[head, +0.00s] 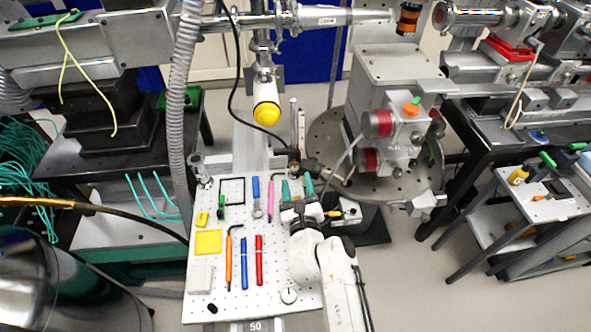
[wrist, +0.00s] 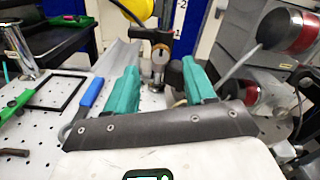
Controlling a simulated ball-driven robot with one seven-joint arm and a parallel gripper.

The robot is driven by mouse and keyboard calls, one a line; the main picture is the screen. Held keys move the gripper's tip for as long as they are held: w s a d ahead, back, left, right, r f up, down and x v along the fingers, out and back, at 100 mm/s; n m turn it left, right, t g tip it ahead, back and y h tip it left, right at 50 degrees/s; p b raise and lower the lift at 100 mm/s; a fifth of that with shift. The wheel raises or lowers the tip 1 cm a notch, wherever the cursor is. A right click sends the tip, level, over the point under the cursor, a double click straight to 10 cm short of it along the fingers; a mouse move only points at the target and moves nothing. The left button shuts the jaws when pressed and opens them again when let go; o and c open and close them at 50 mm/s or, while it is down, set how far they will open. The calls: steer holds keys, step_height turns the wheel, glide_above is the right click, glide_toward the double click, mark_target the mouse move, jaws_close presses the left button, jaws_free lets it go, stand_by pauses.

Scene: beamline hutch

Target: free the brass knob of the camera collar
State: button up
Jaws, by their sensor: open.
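My gripper (head: 297,188) is over the right side of the white perforated board (head: 203,308). Its two teal fingers stand apart with nothing between them; the wrist view also shows the gripper (wrist: 160,77), pointing at a slim metal post (wrist: 159,52). In the head view that post (head: 297,125) stands beyond the fingertips, with a dark clamp-like part (head: 293,155) low on it, perhaps the camera collar. A small brownish patch shows low on the post between the fingers in the wrist view. I cannot tell whether it is the brass knob. The fingers look short of the post.
A yellow-capped cylinder (head: 267,114) hangs above and behind the board. Pens and tools, including an orange one (head: 229,262) and a red one (head: 259,260), lie left of my arm. A round metal base with a red-ringed instrument (head: 378,123) stands at right. Cables hang nearby.

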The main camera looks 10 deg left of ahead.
mark_target(295, 168)
steer(key=shift+x, duration=2.2)
jaws_close()
